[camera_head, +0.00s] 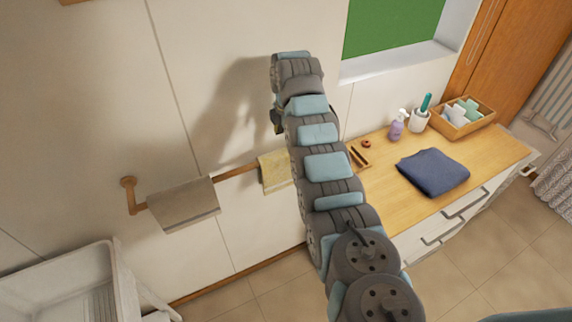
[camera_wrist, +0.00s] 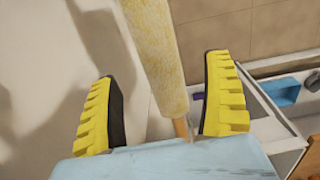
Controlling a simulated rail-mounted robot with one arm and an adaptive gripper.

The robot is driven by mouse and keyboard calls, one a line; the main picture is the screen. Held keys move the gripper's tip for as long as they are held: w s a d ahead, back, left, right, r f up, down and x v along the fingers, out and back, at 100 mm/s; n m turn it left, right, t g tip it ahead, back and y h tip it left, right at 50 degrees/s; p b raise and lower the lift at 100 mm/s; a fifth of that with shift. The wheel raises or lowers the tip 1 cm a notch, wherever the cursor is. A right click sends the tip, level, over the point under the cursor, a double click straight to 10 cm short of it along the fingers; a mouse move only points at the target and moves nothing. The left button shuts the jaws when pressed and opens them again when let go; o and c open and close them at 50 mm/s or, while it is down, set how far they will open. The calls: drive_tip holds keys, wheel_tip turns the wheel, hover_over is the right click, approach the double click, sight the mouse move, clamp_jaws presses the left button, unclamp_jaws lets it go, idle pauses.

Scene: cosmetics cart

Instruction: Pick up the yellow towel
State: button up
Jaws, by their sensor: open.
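The yellow towel (camera_head: 272,172) hangs over a wooden wall rail (camera_head: 236,172) in the head view, its right side hidden behind my arm. In the wrist view the towel (camera_wrist: 155,50) shows as a narrow pale-yellow strip running down from the top edge. My gripper (camera_wrist: 161,68) is open, its yellow ridged fingers apart on either side of the towel in the picture. I see no finger touching it, and how deep it lies between them I cannot tell. In the head view the gripper is mostly hidden by the arm.
A grey-brown towel (camera_head: 184,203) hangs on the rail's left part. To the right, a wooden counter (camera_head: 400,205) holds a folded blue cloth (camera_head: 433,171), a purple bottle (camera_head: 396,128), a white cup (camera_head: 419,120) and a wooden box (camera_head: 479,127). A white basin (camera_head: 118,285) stands lower left.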

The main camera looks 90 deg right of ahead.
sight(286, 149)
drive_tip(key=shift+f+p, duration=0.35)
drive_tip(key=shift+f, duration=1.6)
drive_tip(key=shift+w+f+p, duration=0.2)
drive_tip(key=shift+f+p, duration=0.2)
drive_tip(key=shift+f, duration=2.1)
drive_tip(key=c, duration=1.4)
